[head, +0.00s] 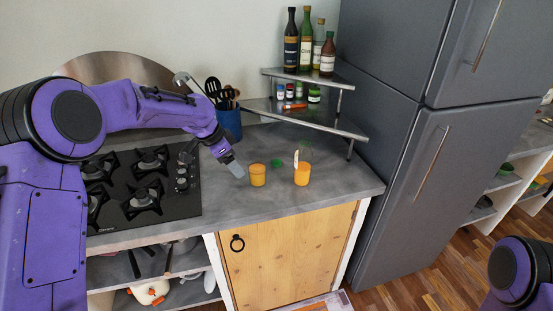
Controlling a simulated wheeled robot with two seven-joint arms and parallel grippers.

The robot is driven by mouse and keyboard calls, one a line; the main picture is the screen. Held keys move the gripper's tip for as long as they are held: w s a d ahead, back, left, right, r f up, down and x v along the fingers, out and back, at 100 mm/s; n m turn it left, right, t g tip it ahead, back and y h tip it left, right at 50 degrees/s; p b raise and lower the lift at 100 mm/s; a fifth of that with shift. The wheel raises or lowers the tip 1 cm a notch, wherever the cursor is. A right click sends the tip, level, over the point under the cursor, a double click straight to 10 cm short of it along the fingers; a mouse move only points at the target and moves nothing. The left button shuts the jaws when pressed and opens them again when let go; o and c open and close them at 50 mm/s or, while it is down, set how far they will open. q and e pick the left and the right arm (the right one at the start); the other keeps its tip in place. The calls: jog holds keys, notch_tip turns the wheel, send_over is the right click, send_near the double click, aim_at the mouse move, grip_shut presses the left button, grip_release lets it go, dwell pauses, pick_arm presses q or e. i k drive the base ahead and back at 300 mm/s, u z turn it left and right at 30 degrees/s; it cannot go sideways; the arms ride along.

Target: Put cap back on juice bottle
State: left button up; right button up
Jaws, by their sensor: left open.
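Two small orange containers stand upright on the grey counter (330,197): a left one (257,176) and a right one (302,176) with a pale upright piece at its top. I cannot tell for certain which is the juice bottle. A small green piece (277,163), perhaps the cap, lies on the counter between and slightly behind them. My left gripper (237,169) is open, points down to the right, and is just left of the left orange container, apart from the green piece. My right gripper is out of view; only part of that arm shows at the lower right.
A black gas hob (130,205) is on the left. A blue utensil holder (229,122) stands behind my left gripper. A corner shelf (305,121) with bottles and jars is at the back. A grey fridge (400,180) bounds the right. The counter's front right is clear.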

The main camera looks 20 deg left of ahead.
aim_at(303, 154)
jog(key=i, duration=0.85)
